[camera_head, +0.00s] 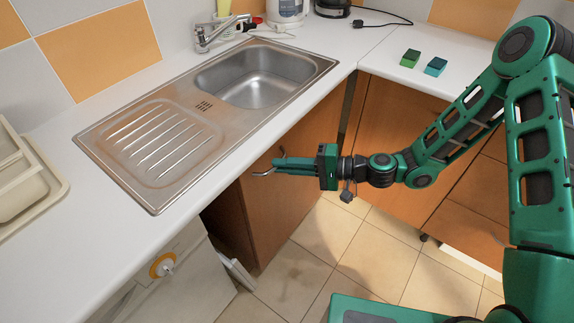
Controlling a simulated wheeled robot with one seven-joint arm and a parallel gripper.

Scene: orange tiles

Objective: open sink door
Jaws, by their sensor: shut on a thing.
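The sink door (268,215) is the brown wooden front below the worktop, under the steel sink (258,82). Its metal handle (262,174) sticks out near the door's upper left. My gripper (277,167) reaches in from the right, with its green fingers shut on the handle. The fingers hide part of the handle and of the door's upper area. I cannot tell for certain whether the door stands slightly ajar. A dark space shows to the left of the door.
A white appliance (180,280) with an orange-ringed knob stands left of the door. Brown cabinets (392,140) stand at right. Tiled floor (335,245) before the door is clear. Two small sponges (410,58) (435,67) lie on the right worktop.

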